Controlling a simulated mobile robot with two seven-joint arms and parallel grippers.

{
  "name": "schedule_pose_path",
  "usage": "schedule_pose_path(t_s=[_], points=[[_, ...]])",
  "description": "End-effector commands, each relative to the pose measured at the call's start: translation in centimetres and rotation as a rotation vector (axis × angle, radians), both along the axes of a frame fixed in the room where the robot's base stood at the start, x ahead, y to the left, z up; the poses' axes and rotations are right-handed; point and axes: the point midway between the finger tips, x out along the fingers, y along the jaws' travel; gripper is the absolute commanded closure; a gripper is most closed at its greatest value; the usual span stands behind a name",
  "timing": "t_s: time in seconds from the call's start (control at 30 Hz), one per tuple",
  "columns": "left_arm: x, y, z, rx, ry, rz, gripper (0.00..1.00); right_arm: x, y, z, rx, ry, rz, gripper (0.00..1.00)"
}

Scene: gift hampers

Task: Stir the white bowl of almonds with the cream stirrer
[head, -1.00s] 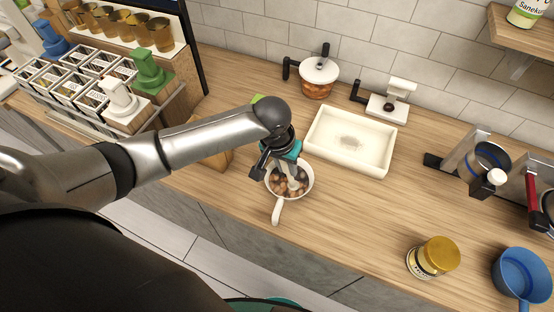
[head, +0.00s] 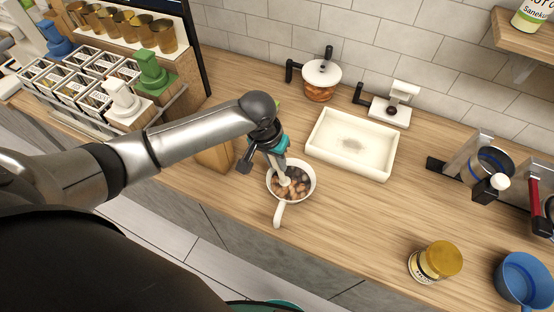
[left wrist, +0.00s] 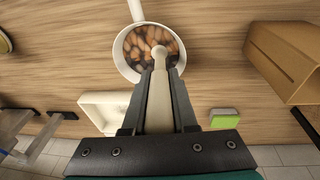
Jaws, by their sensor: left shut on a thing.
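The white bowl (head: 313,184) with a handle stands on the wooden counter and holds brown almonds (head: 297,190) and some dark pieces. It also shows in the left wrist view (left wrist: 120,61). My left gripper (head: 270,160) is above the bowl's back left side, shut on the cream stirrer (head: 285,179). In the left wrist view the stirrer (left wrist: 160,95) lies between the two dark fingers (left wrist: 158,100), and its rounded end is among the almonds inside the bowl. My right gripper is not in view.
A cream tray (head: 318,149) stands just behind the bowl to the right. A lidded glass pot (head: 320,83) and a white stand (head: 390,112) are near the wall. A gold-lidded jar (head: 440,259) and a blue pan (head: 525,278) are at the right. A wooden box (left wrist: 285,62) is close by.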

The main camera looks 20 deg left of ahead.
Motion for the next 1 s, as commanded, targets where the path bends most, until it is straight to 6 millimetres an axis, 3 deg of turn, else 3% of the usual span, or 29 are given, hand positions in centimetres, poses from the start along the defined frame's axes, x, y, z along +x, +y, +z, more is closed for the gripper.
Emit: schedule_pose_path(t_s=[0.2,1.0], points=[[-1.2,-0.5,-0.1,-0.001,-0.004,0.005,1.0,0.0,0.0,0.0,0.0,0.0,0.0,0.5],[-1.5,-2.4,0.0,-0.004,-0.005,0.006,1.0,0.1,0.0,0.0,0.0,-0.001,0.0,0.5]])
